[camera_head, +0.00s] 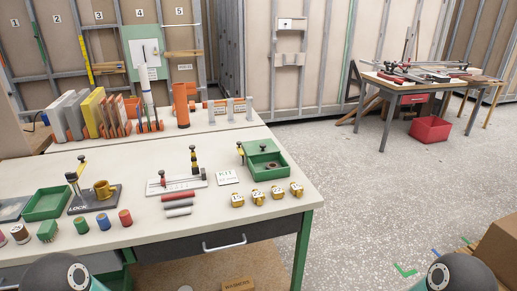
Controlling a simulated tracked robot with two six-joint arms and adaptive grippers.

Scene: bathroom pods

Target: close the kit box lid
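The green kit box (268,174) stands at the right back part of the near workbench, with a white KIT card (228,177) to its left. Its green lid (262,146) is raised at the back and has a dark knob, so the box is open. A dark round part (274,165) lies inside; the rest of the interior is hard to make out. Only parts of my arms show at the bottom left and bottom right edges. Neither gripper is in view.
Several brass fittings (269,194) stand in front of the box. A green tray (46,204) sits far left.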

